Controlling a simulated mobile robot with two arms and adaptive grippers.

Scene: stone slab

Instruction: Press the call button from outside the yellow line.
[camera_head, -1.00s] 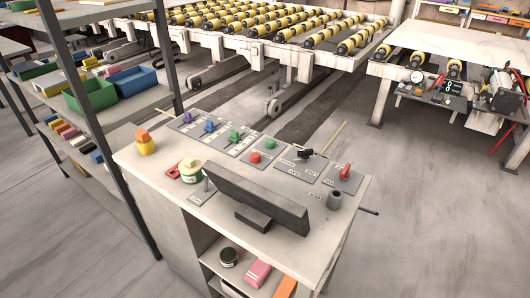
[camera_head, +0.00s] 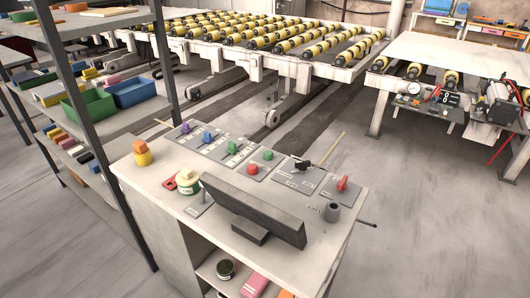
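A control desk (camera_head: 150,183) stands in the middle of the head view, with several grey panels on its top. One panel carries a red button (camera_head: 252,168) and a green button (camera_head: 268,155). Panels to the left hold purple, blue and green knobs; those to the right hold a black lever (camera_head: 302,165) and a red switch (camera_head: 342,183). I cannot tell which control is the call button; the labels are too small to read. I see no yellow line on the visible floor. Neither of my grippers is in view.
A dark monitor (camera_head: 252,212) stands on the desk's near side. A shelf rack with bins (camera_head: 91,107) is close on the left. A bed of yellow rollers (camera_head: 262,42) lies behind, and a white worktable (camera_head: 460,58) is at right. The floor (camera_head: 430,220) right of the desk is clear.

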